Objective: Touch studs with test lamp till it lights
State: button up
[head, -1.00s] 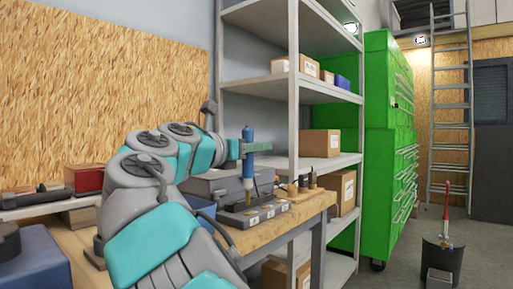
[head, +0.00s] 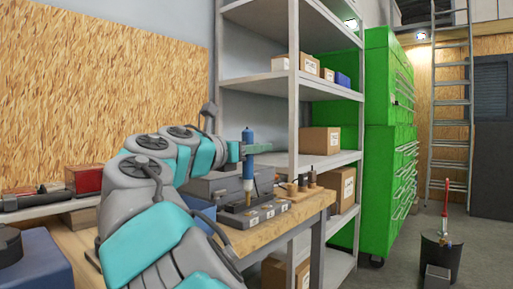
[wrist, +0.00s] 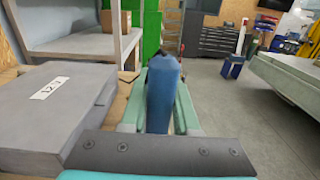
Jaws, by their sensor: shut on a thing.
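My gripper (head: 238,149) is shut on the test lamp (head: 248,155), a blue-handled tool with a pale lower part, held upright, tip down. The lamp's blue handle also shows in the wrist view (wrist: 163,95), between my green fingers. Below the tip is a dark stud block (head: 250,214) with several small pale labels on its front, lying on the wooden bench. The studs are too small to make out clearly. I cannot tell whether the tip touches one. No lit lamp shows.
A grey box (head: 212,187) stands behind the block; in the wrist view a grey box with a "12 V" label (wrist: 50,88) is at left. Small brown-and-black items (head: 302,183) stand at the bench's right end. Metal shelving (head: 293,130) rises close behind.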

jog(key=shift+f, duration=0.9)
dwell(0.4)
dwell(1.2)
notch_tip(320, 180, up, 5)
jog(key=p, duration=0.5)
dwell(0.3)
